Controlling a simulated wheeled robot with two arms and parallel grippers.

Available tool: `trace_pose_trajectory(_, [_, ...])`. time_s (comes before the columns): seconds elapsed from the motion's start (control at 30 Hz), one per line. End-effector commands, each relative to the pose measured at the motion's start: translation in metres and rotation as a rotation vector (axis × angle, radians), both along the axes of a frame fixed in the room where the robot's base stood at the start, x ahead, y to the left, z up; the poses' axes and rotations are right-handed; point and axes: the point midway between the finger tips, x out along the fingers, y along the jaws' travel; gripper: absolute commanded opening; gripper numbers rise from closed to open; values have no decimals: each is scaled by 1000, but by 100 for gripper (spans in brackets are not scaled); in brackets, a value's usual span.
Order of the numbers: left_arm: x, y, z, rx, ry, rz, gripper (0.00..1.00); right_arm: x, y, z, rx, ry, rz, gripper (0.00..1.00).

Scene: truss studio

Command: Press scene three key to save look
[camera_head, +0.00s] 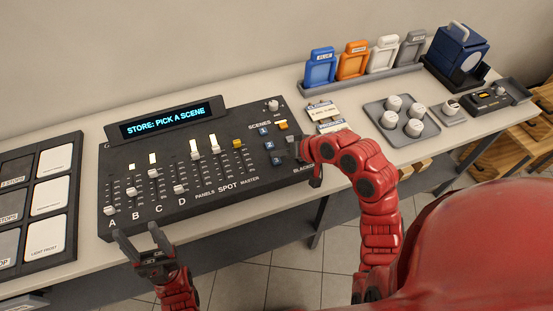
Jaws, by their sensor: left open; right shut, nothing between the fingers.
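The lighting console (140,205) lies on the table, and its display (168,119) reads "STORE: PICK A SCENE". Small blue scene keys stand in a column under the label "SCENES": an upper key (264,131), a middle key (269,146) and a lower key (276,160). Their numbers are too small to read surely. An orange key (283,125) beside them looks lit. My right gripper (291,150) is shut and empty, just right of the blue keys; I cannot tell whether it touches one. My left gripper (137,232) is open and empty at the console's front edge.
A framed panel of gel swatches (73,200) lies left of the console. Cards (324,114), a grey tray of white knobs (375,108), a rack of coloured tags (362,83) and a blue lamp (458,50) stand to the right. Open floor lies in front.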

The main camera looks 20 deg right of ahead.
Motion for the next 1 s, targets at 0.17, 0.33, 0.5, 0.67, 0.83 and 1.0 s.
trace_pose_trajectory(0.17, [0, 0, 0, 0, 0, 0, 60, 0, 0, 0, 0, 0, 0, 0])
trace_pose_trajectory(0.33, [0, 0, 0, 0, 0, 0, 60, 0, 0, 0, 0, 0, 0, 0])
trace_pose_trajectory(0.5, [0, 0, -1, 0, 0, 0, 60, 0, 0, -1, 0, 0, 0, 0])
trace_pose_trajectory(0.67, [0, 0, -3, 0, 0, 0, 60, 0, 0, -7, 1, 1, 0, 0])
trace_pose_trajectory(0.83, [0, 0, -3, 0, 0, 0, 60, 0, 0, -8, 0, 0, 0, 0])
trace_pose_trajectory(1.0, [0, 0, -3, 0, 0, 0, 60, 0, 0, -8, 0, 0, 0, 0])
